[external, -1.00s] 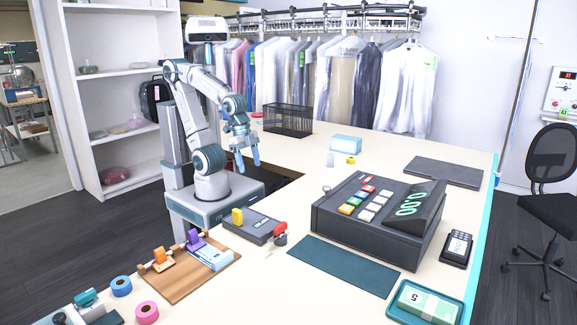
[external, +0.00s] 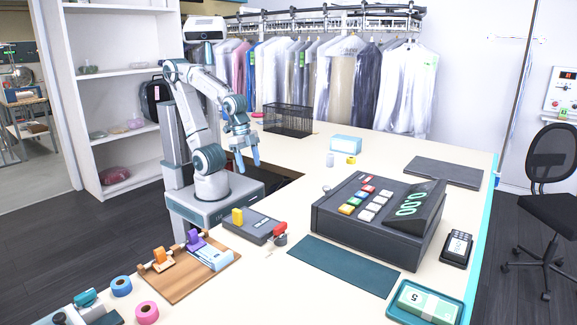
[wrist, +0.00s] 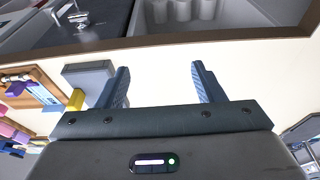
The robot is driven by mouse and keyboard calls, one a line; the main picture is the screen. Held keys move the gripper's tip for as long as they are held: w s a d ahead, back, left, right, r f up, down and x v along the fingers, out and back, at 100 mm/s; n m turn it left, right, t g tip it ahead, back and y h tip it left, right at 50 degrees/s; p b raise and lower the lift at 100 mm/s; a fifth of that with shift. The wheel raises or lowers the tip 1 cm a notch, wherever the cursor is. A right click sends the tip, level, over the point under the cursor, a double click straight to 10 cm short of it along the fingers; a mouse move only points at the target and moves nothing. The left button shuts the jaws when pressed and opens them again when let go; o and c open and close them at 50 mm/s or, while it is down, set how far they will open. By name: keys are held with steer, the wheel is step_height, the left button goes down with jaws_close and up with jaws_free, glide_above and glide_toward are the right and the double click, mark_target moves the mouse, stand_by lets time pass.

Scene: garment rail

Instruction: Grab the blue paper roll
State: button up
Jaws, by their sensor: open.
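The blue paper roll (external: 121,286) lies on the counter at the lower left in the external view, just behind a pink roll (external: 147,312). It is ring-shaped with a brown core. My gripper (external: 243,160) hangs above the counter opening near my base, well away from the roll, up and to the right of it in the picture. In the wrist view my gripper (wrist: 160,85) has its two blue fingers spread apart with nothing between them. I cannot make out the blue roll clearly in the wrist view.
A wooden board (external: 180,281) with orange and purple stamps stands beside the rolls. A grey box with a yellow part (external: 250,226), a cash register (external: 375,222) and a teal mat (external: 343,266) lie further right. A teal-handled device (external: 85,300) is left of the rolls.

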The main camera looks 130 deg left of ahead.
steer(key=shift+o, duration=0.6)
steer(key=shift+d, duration=0.1)
steer(key=w+d+r+m+h, duration=0.1)
steer(key=w+d+r+m, duration=0.3)
steer(key=w+d, duration=0.45)
steer(key=m+g+h+p, duration=0.2)
steer(key=m+g+h, duration=0.1)
steer(key=m, duration=1)
glide_above(121, 281)
steer(key=a, duration=0.3)
steer(key=f, duration=0.9)
steer(key=shift+s+d+f, duration=0.15)
steer(key=shift+s+d, duration=0.1)
steer(key=shift+s, duration=0.05)
steer(key=shift+h, duration=0.3)
steer(key=shift+w+p+x, duration=0.2)
steer(key=shift+p+x, duration=0.25)
steer(key=shift+x, duration=0.9)
steer(key=shift+w+p+x, duration=0.15)
steer(key=shift+p+x, duration=0.25)
steer(key=shift+x, duration=1)
steer(key=shift+c, duration=0.4)
